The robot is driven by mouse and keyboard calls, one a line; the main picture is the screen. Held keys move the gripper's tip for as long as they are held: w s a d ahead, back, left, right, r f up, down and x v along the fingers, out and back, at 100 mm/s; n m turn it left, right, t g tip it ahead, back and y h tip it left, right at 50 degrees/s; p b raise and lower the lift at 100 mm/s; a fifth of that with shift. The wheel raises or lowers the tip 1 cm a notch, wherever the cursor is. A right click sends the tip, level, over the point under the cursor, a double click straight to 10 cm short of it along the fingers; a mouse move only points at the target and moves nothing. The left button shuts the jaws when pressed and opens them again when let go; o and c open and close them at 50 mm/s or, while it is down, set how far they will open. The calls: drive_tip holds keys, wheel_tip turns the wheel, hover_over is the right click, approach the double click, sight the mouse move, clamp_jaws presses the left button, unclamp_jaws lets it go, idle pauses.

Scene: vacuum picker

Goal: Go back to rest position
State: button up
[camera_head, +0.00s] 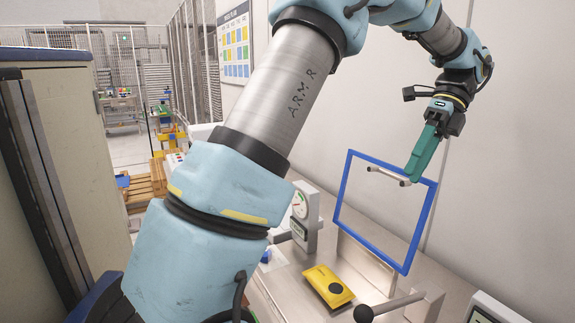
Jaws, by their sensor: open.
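My arm reaches from the lower left up across the top of the head view and comes down at the upper right. My gripper (412,174) hangs from its end, with a teal-green body pointing down and slightly left. It is open. Its lower end overlaps, in the picture, a short metal bar (385,175) at the top right of a blue-framed panel (347,185). I cannot tell whether they touch. The gap between the jaws is too small to make out.
A yellow device (328,286) lies on the metal bench (295,290) below the panel. A dial gauge (299,204) stands left of the panel. A black-knobbed lever (395,304) is at the front. A plain wall (520,150) stands behind; a cabinet (75,160) is at left.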

drive_tip(key=a+f+n+t+h+b, duration=0.2)
drive_tip(key=a+f+n+h, duration=0.1)
drive_tip(key=a+f+n, duration=0.7)
drive_tip(key=a+f+n+t+h+b, duration=0.2)
drive_tip(key=a+f+n, duration=0.8)
drive_tip(key=a+n, duration=0.6)
drive_tip(key=a+t+h, duration=0.1)
drive_tip(key=a, duration=0.4)
drive_tip(key=shift+s+f+t+b, duration=0.15)
drive_tip(key=shift+t+b, duration=0.15)
